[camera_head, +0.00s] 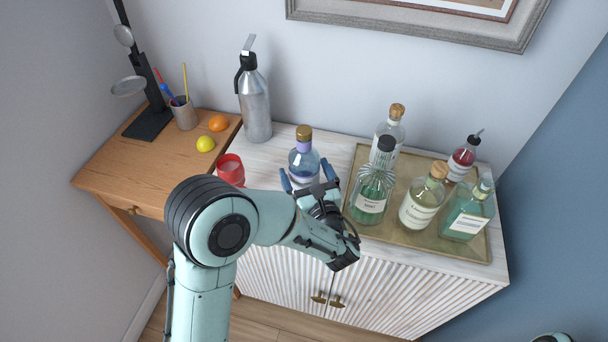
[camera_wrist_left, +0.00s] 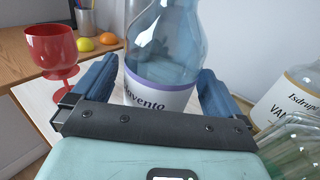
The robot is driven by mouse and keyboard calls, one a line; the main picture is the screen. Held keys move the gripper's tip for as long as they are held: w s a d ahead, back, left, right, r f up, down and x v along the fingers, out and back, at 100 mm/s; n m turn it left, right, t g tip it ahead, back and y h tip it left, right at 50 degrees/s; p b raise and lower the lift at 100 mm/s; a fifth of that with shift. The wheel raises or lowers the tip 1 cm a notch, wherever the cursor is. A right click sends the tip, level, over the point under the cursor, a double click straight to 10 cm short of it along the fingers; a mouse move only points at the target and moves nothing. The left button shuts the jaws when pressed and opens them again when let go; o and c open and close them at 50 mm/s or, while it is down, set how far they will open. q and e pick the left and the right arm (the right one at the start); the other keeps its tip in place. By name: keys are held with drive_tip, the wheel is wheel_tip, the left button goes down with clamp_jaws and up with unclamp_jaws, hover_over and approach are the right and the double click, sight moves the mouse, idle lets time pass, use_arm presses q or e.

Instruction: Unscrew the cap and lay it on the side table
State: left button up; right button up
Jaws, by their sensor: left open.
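A blue glass bottle (camera_head: 304,163) stands upright on the white cabinet, left of the tray. Its gold cap (camera_head: 304,133) sits on the neck above a purple band. My left gripper (camera_head: 308,179) is open, with its blue fingers on either side of the lower bottle. In the left wrist view the bottle (camera_wrist_left: 165,50) stands between the spread fingers (camera_wrist_left: 157,88), with its white label partly hidden by the gripper; its cap is out of that view. Whether the fingers touch the glass I cannot tell. The wooden side table (camera_head: 108,172) adjoins the cabinet on the left.
A red goblet (camera_head: 230,168) stands left of the bottle; a metal siphon (camera_head: 255,105) stands behind. A tray (camera_head: 415,240) with several bottles is close on the right. The side table holds a lemon (camera_head: 205,144), an orange (camera_head: 218,123), a pencil cup (camera_head: 184,114) and a black stand (camera_head: 148,122); its front left is clear.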

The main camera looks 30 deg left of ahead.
use_arm(q)
drive_tip(key=shift+x, duration=0.9)
drive_tip(key=shift+r, duration=0.15)
drive_tip(key=c, duration=1.7)
use_arm(e)
drive_tip(key=shift+w+r, duration=0.15)
drive_tip(key=shift+r, duration=0.05)
